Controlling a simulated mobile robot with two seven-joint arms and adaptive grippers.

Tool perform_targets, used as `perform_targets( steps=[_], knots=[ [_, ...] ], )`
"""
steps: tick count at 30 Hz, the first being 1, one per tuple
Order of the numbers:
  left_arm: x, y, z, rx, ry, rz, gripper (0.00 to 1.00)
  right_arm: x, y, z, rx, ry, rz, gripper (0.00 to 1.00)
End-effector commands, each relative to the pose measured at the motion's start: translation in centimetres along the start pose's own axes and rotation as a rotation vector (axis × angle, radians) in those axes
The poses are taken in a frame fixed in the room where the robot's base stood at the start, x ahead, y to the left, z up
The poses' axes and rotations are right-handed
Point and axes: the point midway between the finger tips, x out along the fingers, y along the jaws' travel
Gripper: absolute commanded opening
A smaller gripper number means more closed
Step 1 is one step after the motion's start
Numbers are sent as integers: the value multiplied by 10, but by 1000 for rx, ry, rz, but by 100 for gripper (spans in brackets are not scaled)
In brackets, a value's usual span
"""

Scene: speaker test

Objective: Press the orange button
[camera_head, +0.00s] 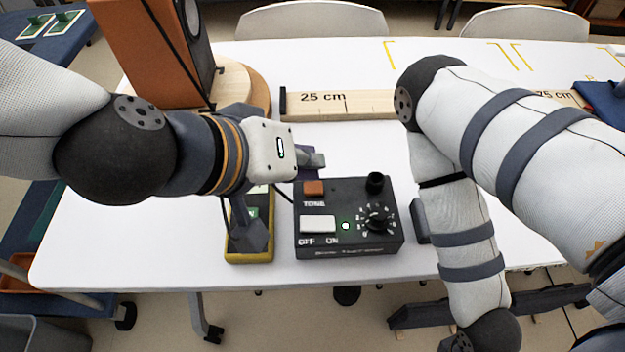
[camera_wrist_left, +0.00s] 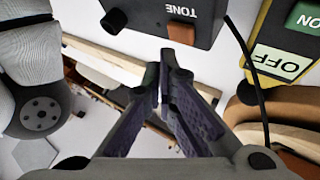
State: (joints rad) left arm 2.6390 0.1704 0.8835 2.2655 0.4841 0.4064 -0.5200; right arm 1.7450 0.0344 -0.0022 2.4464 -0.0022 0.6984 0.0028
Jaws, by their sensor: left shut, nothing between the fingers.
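The orange button (camera_head: 314,188) sits at the top left of a dark control box (camera_head: 340,252), above the label TONE. It also shows in the left wrist view (camera_wrist_left: 182,34). My left gripper (camera_head: 317,160) is shut and empty, just beyond the box's far edge near the orange button. In the left wrist view its fingertips (camera_wrist_left: 168,67) lie close to the button; I cannot tell whether they touch it. My right gripper is out of view.
A yellow and black ON/OFF box (camera_head: 262,245) stands left of the control box, partly hidden by my left gripper. A speaker (camera_head: 150,60) stands on a round wooden base behind. A wooden ruler (camera_head: 345,104) lies farther back. My right arm crosses the table's right side.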

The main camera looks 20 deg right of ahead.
Motion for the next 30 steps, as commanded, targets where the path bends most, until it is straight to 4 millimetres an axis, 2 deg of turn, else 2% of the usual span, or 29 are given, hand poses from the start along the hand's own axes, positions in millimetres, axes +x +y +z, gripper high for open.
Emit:
perform_targets(
  steps=[30],
  knots=[
    [10,-7,7,-1,-1,0,0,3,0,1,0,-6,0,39]
  ],
)
